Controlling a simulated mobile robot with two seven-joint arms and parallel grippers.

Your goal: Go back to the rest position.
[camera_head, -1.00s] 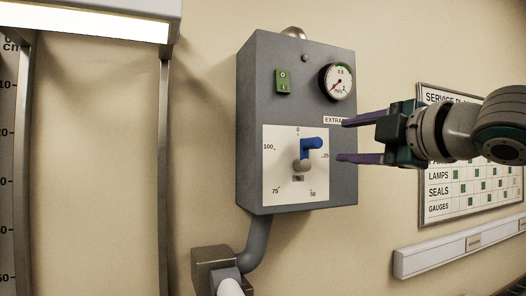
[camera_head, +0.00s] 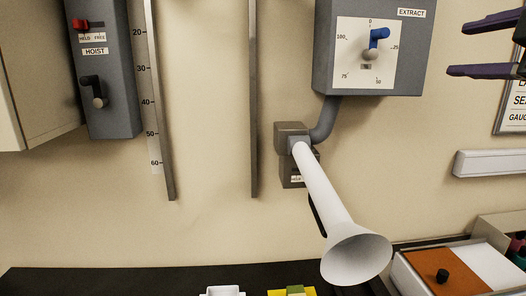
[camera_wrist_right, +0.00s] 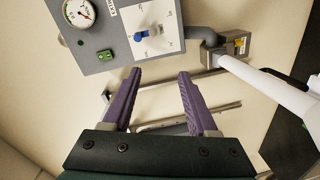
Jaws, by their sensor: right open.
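My right gripper (camera_head: 457,50) is at the upper right in the head view, cut off by the picture's edge. Its purple fingers are apart with nothing between them. They point left toward the grey extract box (camera_head: 325,60) and stand clear of its right edge in this view. The box's dial carries a blue handle (camera_head: 379,35), set between 0 and 25. In the right wrist view, the open gripper (camera_wrist_right: 160,75) has the box (camera_wrist_right: 95,58) and the blue handle (camera_wrist_right: 142,37) beyond its fingertips. My left gripper is not in view.
A white funnel-ended duct (camera_head: 325,190) hangs below the box over the dark bench (camera_head: 120,282). A hoist box (camera_head: 112,115) and metal rails (camera_head: 253,120) are at left. An orange and white tray (camera_head: 455,268) stands at lower right. The wall between the rails is clear.

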